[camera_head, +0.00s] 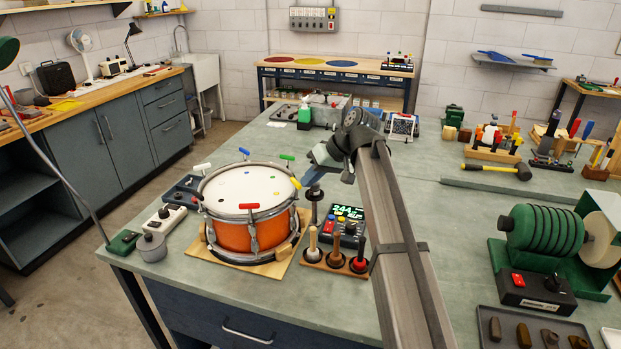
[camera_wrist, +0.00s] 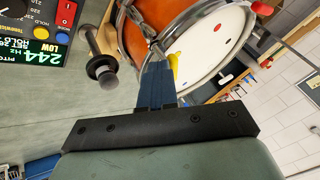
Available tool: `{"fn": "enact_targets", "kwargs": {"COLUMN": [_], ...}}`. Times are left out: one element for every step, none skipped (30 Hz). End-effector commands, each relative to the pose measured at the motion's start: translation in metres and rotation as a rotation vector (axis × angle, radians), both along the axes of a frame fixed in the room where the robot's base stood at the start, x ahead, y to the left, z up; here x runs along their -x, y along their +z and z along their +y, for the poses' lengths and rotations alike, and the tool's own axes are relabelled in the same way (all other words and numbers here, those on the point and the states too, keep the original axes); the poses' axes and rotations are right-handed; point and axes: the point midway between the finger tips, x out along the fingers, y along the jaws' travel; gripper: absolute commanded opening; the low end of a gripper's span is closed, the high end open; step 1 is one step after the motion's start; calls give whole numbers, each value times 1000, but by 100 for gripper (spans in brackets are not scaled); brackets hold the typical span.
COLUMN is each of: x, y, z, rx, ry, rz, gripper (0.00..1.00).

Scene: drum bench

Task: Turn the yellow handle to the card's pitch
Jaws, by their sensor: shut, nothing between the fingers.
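The yellow handle (camera_head: 295,183) sits on the right rim of the orange drum (camera_head: 235,234). It also shows in the wrist view (camera_wrist: 172,60), partly behind my fingertips. My gripper (camera_head: 311,178) is shut and empty, its blue fingers close to the handle; in the wrist view the fingers (camera_wrist: 155,68) overlap it. I cannot tell whether they touch. The pitch meter (camera_head: 345,222) reads 244 Hz, and in the wrist view its screen (camera_wrist: 28,50) also says LOW. I cannot make out a card with a pitch.
A red handle (camera_head: 249,206), green handle (camera_head: 287,157), blue handle (camera_head: 245,151) and white handle (camera_head: 203,166) stand around the rim. A dark post (camera_head: 314,205) and a rack of mallets (camera_head: 335,262) stand close on the right.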

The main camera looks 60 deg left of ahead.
Motion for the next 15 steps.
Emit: {"fn": "enact_targets", "kwargs": {"x": [1,1,2,2,2,2,3,3,3,4,4,4,5,5,5], "y": [0,0,0,0,0,0,-1,-1,-1,-1,-1,-1,-1,-1,-1], "z": [-1,-1,-2,-2,-2,-3,-3,-3,-3,-4,-4,-4,-5,-5,-5], "rx": [-1,0,0,0,1,0,0,0,1,0,0,1,2,2,1], "ry": [-8,-14,-24,-30,-37,-45,-52,-60,-69,-77,-84,-94,-102,-110,-122], "rz": [-1,-1,-1,0,0,-1,0,0,1,1,1,1,2,1,0], "gripper": [0,0,0,0,0,0,0,0,0,0,0,0,0,0,0]}}
